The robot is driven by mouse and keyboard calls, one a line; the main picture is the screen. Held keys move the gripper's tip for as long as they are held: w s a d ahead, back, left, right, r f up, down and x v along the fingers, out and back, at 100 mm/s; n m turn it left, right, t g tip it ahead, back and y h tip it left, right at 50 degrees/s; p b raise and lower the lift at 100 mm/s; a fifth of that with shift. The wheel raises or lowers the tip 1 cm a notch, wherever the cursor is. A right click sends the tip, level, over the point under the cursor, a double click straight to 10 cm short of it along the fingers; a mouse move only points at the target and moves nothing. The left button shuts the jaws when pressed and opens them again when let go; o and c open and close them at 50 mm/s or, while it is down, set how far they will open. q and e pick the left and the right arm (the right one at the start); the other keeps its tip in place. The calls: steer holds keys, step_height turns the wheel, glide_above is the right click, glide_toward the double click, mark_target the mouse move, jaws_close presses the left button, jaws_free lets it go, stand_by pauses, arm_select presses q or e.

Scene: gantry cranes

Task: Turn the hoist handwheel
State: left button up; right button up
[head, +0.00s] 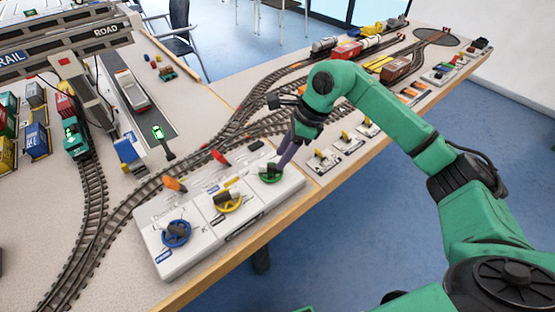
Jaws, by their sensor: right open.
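A white control panel (203,246) near the table's front edge carries three handwheels in a row: blue (176,233), yellow (229,201) and green (269,175). Their labels are too small to read, so I cannot tell which is the hoist handwheel. My right gripper (281,164) points down at the green handwheel, with open fingers at its right side. The fingers hide part of this wheel, and I cannot tell whether they touch it. My left gripper is not in view.
Orange (174,184) and red (220,157) levers stand along the panel's back edge. Model tracks (92,205) curve behind and left of it. The gantry crane beam (65,45) and containers (36,140) are at the left. Small switch plates (323,160) line the front edge rightward.

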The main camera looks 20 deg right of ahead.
mark_target(273, 170)
steer(key=x, duration=0.2)
steer(key=shift+a+f, duration=0.2)
steer(key=shift+f, duration=0.1)
steer(key=shift+a+f, duration=0.1)
steer(key=shift+f, duration=0.25)
jaws_close()
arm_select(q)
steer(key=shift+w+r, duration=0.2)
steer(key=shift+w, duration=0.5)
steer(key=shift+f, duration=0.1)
arm_select(e)
steer(key=shift+m, duration=0.4)
steer(key=m, duration=0.1)
steer(key=m+t+b, duration=0.1)
steer(key=m, duration=0.2)
steer(key=shift+s+a+t+h+b, duration=0.2)
steer(key=shift+s+t+h+b, duration=0.1)
steer(key=shift+t+h, duration=0.1)
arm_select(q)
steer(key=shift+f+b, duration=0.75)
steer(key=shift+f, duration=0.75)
arm_select(e)
steer(key=shift+s+a+r+m+t+h, duration=0.15)
steer(key=shift+m+t+h, duration=0.2)
steer(key=shift+m, duration=0.85)
steer(key=shift+s+a+f+m+t+h, duration=0.15)
steer(key=shift+m+h, duration=0.3)
steer(key=shift+m, duration=0.75)
steer(key=shift+w+r, duration=0.1)
